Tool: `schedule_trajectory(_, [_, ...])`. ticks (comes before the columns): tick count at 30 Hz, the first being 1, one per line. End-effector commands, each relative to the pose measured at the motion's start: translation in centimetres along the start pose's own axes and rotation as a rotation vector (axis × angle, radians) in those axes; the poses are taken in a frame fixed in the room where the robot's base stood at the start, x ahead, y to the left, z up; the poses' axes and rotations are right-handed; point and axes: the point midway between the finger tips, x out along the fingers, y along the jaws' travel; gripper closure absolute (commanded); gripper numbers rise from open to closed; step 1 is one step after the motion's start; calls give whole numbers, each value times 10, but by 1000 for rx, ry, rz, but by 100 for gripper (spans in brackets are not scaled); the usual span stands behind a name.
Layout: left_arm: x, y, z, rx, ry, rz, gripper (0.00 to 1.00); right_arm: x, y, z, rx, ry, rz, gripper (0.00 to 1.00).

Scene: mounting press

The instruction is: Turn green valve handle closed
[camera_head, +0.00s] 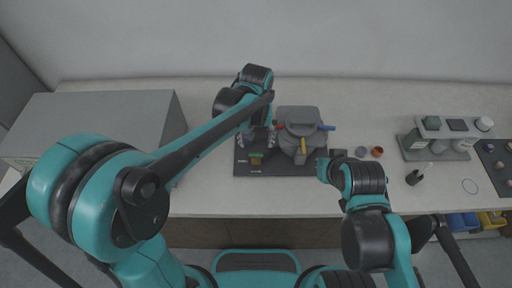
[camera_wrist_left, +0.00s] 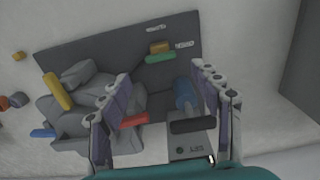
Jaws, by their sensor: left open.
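In the head view the green handle (camera_head: 256,161) sits at the plate's front left. My left gripper (camera_head: 257,142) is open, behind the handle in the head view. In the left wrist view my left gripper (camera_wrist_left: 161,75) has its fingers spread, with the handle visible beyond the gap between the tips and nothing held. My right arm comes in from the lower right, but its gripper does not show clearly.
The grey press (camera_head: 299,125) beside the left gripper carries yellow, red and blue handles. A large grey box (camera_head: 100,120) stands at the left. Small cups (camera_head: 376,152) and a bottle rack (camera_head: 440,140) stand to the right. The table front (camera_head: 240,200) is clear.

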Motion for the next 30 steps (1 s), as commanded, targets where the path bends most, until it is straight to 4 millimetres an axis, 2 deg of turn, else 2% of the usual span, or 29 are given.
schedule_trajectory(3, [24, 0, 0, 0, 1, 0, 36, 9, 0, 6, 0, 0, 0, 100])
schedule_trajectory(10, [57, 0, 0, 0, 2, 1, 36, 18, 0, 13, 0, 0, 0, 100])
schedule_trajectory(15, [67, -1, 0, 0, 2, 1, 36, 20, 0, 14, 0, 0, 0, 100])
schedule_trajectory(22, [67, -1, 0, 0, 2, 1, 36, 20, 0, 14, 0, 0, 0, 100])
schedule_trajectory(23, [67, -1, 0, 0, 2, 1, 39, 20, 0, 14, 0, 0, 0, 100])
schedule_trajectory(28, [67, -1, 0, 0, 2, 1, 84, 20, 0, 14, 0, 0, 0, 100])
schedule_trajectory(30, [67, -1, 0, 0, 2, 1, 86, 20, 0, 14, 0, 0, 0, 100])
